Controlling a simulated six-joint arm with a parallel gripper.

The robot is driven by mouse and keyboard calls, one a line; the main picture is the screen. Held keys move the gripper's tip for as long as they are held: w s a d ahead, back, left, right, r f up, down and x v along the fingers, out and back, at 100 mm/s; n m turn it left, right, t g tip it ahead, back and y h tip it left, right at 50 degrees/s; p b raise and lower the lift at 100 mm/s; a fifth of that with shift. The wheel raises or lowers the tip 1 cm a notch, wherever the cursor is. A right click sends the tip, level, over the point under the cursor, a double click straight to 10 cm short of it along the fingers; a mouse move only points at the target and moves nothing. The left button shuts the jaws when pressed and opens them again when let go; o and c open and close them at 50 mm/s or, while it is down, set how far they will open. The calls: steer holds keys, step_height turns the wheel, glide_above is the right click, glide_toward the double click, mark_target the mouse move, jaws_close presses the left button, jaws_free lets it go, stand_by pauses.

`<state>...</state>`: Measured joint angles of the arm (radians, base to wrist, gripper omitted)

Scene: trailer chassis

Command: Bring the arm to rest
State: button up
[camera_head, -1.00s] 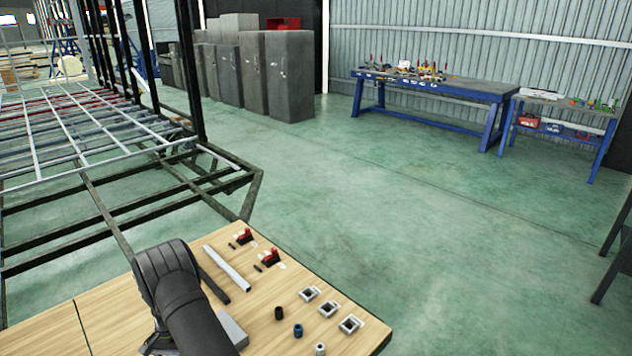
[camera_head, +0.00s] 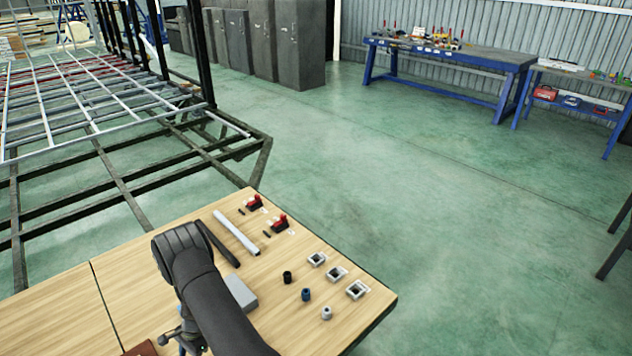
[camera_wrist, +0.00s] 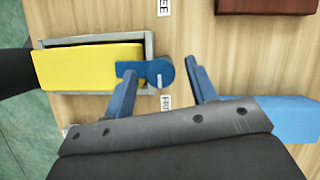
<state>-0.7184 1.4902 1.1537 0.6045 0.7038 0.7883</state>
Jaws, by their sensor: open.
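My arm (camera_head: 215,305) bends over the near part of the wooden worktable (camera_head: 60,310) in the head view. My gripper (camera_wrist: 160,70) shows in the wrist view with its two blue fingers spread apart and nothing held between them. The tabletop lies beyond the fingers. A blue round-ended part (camera_wrist: 160,72) shows between the fingertips, beside a yellow block (camera_wrist: 85,67) in a grey frame (camera_wrist: 95,40). I cannot tell whether a finger touches the blue part.
Two red-and-black parts (camera_head: 279,222), a pale bar (camera_head: 235,232), square grey pieces (camera_head: 336,274) and small cylinders (camera_head: 306,294) lie on the table. A blue block (camera_wrist: 295,118) and a dark red block (camera_wrist: 265,5) are near the gripper.

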steer(key=m+t+y, duration=0.1)
steer(key=m, duration=0.3)
steer(key=shift+s+d+m, duration=0.1)
steer(key=shift+s+m, duration=0.05)
steer(key=shift+m, duration=0.15)
steer(key=m+t, duration=0.1)
steer(key=m, duration=0.1)
steer(key=m+y, duration=0.1)
steer(key=m, duration=0.1)
steer(key=shift+s+m+t, duration=0.1)
steer(key=shift+m+t, duration=0.2)
steer(key=shift+t, duration=0.1)
steer(key=n+g, duration=0.1)
steer(key=n, duration=0.2)
steer(key=n+g+h, duration=0.1)
steer(key=n, duration=0.2)
steer(key=shift+w, duration=0.2)
steer(key=n+h, duration=0.1)
steer(key=n, duration=0.2)
steer(key=n+g+h, duration=0.1)
steer(key=n, duration=0.2)
steer(key=shift+a+n+g, duration=0.2)
steer(key=shift+n+g, duration=0.1)
